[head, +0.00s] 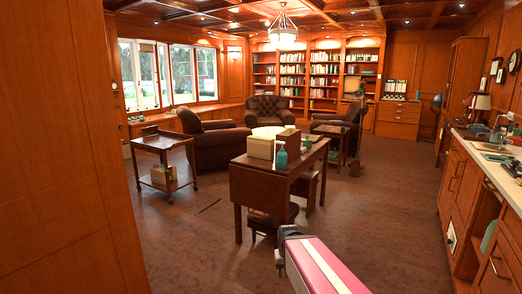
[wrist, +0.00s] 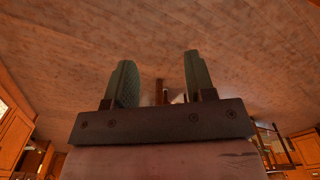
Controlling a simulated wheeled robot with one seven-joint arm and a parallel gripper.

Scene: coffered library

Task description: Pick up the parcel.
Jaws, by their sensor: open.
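No thing is plainly marked as the parcel. A cream box (head: 261,147) and a brown box (head: 287,141) stand together on the dark wooden table (head: 258,177). A tan box (head: 163,175) sits on the lower shelf of a wooden cart (head: 165,142) at the left. I cannot tell which of these is the parcel. My gripper (wrist: 159,82) shows in the wrist view, with its two green-grey fingers apart and nothing seen between them. In the head view my arm reaches in from the bottom, in front of the table and apart from it.
A teal bottle (head: 281,158) stands beside the boxes. A stool (head: 272,220) is under the table. Leather armchairs (head: 217,143) stand behind. A long counter (head: 484,150) with clutter runs along the right. Open floor (head: 375,210) lies between table and counter, and at front left.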

